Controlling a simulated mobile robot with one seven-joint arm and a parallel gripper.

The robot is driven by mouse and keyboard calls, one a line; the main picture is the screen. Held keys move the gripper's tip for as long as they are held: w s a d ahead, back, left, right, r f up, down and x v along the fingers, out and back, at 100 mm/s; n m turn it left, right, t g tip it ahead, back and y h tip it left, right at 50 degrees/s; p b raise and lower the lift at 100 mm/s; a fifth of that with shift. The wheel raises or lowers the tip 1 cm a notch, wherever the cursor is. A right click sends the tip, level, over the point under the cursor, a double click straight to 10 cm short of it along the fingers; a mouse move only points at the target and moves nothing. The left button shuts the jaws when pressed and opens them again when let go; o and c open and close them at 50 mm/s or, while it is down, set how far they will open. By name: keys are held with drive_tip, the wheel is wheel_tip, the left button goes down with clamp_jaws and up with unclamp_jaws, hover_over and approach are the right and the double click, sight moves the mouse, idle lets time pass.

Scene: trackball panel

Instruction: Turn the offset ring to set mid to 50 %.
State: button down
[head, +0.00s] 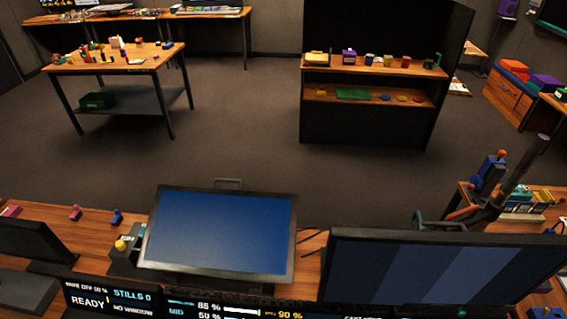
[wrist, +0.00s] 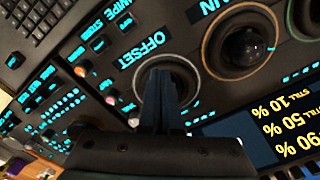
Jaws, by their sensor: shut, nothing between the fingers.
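The offset ring (wrist: 191,75) is a grey ring under the printed label OFFSET in the wrist view. My gripper (wrist: 160,78) is shut with nothing between its fingers, and its dark fingertips lie over the middle of this ring. The fingers hide the ring's centre and part of its near side; I cannot tell if they touch it. In the head view, the panel display (head: 230,309) shows MID and the values 85 %, 50 % and 90 %; the bottom rows are cut off, so I cannot tell mid's value. My gripper is not in the head view.
A brown ring with a dark ball (wrist: 243,48) sits right of the offset ring, with a green ring (wrist: 291,20) beyond. Small knobs (wrist: 88,66) and a keyboard (wrist: 35,20) lie left. A screen (wrist: 275,125) with upside-down percentages is at lower right. Monitors (head: 220,230) stand behind the panel.

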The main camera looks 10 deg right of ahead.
wheel_tip(320, 180, up, 6)
drive_tip(key=p, duration=0.5)
drive_tip(key=shift+r+p, duration=0.25)
drive_tip(key=shift+p, duration=0.1)
